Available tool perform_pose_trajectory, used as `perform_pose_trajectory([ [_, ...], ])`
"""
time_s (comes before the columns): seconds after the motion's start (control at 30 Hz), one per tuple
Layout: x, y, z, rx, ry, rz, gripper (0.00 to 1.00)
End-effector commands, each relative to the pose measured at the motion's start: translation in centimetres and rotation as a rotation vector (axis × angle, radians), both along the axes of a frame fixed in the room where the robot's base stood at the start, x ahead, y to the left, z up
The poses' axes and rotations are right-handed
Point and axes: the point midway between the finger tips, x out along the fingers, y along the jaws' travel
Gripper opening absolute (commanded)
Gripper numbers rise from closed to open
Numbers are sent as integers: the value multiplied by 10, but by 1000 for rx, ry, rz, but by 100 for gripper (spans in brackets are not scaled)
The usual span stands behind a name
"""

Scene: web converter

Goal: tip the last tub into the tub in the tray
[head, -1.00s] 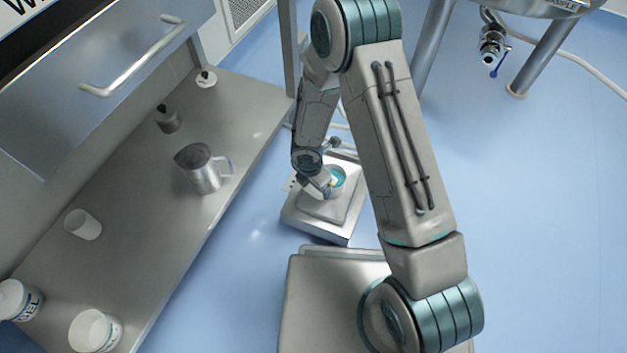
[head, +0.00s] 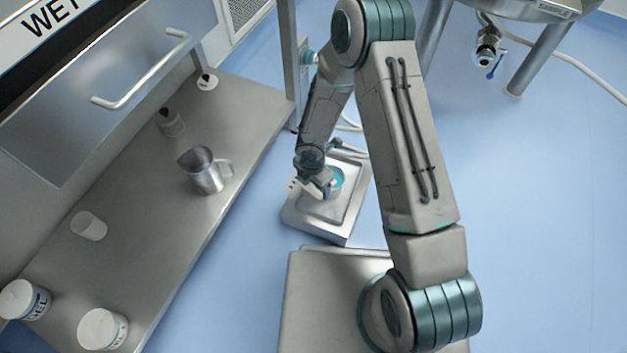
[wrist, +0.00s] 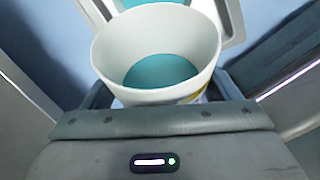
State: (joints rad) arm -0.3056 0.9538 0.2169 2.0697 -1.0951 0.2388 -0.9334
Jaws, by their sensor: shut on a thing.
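My gripper (wrist: 160,100) is shut on a white tub (wrist: 208,50) with teal material inside, seen from above in the wrist view. Another patch of teal shows just beyond its far rim, at the top edge of that view. In the head view my gripper (head: 322,186) is low over the metal tray (head: 318,229) on the floor side of the bench. A round tub with a teal inside (head: 337,178) shows beside the gripper there, partly hidden by it. I cannot tell from the head view how far the held tub is tilted.
A steel bench (head: 150,240) runs along the left. A steel vessel (head: 515,8) on legs stands at the upper right.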

Motion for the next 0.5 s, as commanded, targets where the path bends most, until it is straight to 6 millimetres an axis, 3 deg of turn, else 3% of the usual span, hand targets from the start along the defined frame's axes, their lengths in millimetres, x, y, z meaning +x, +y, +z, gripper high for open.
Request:
perform_pose_trajectory([
  [0.5,1,0,4,21,25,-1,56],
])
